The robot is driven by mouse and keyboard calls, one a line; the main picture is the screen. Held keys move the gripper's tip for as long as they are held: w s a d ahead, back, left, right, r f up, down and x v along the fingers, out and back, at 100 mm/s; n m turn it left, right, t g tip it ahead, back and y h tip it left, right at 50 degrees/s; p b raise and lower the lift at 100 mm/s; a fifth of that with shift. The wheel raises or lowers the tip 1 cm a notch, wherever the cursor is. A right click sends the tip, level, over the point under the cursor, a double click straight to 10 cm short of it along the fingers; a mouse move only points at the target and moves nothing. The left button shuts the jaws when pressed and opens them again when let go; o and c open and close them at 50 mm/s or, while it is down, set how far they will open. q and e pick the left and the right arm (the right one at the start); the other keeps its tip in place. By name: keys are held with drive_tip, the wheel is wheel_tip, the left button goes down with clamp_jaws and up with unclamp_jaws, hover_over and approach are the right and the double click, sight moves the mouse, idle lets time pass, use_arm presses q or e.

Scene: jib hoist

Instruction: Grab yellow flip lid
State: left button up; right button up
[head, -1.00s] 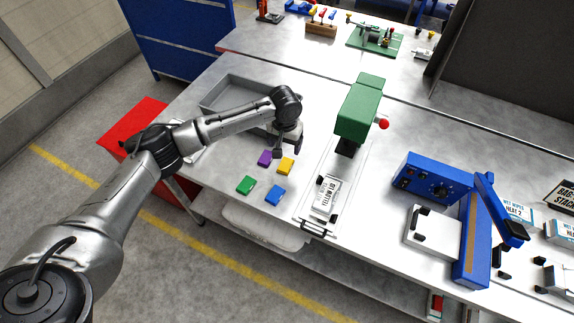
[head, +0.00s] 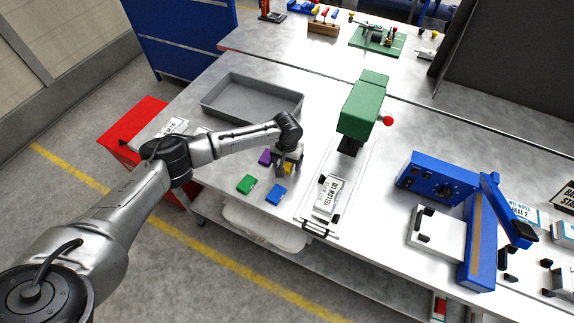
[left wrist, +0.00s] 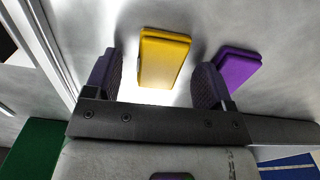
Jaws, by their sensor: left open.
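The yellow flip lid (left wrist: 163,58) lies on the steel table, between the two open fingers of my left gripper (left wrist: 158,80) in the left wrist view. Gaps show between the lid and both fingers. In the head view the yellow lid (head: 289,168) is mostly hidden under my left gripper (head: 288,167). A purple lid (left wrist: 237,67) lies just outside one finger; it also shows in the head view (head: 265,156). A green lid (head: 246,184) and a blue lid (head: 276,194) lie nearer the table's front edge. My right gripper is not in view.
A grey tray (head: 252,100) lies behind my left gripper. A green press (head: 361,107) with a red knob and a boxed item (head: 328,194) on its base stand to the right. A blue sealer (head: 437,181) is farther right.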

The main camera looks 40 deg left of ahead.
use_arm(q)
drive_tip(key=shift+f, duration=0.15)
drive_tip(key=shift+c, duration=0.3)
drive_tip(key=c, duration=0.9)
drive_tip(key=shift+c, duration=0.2)
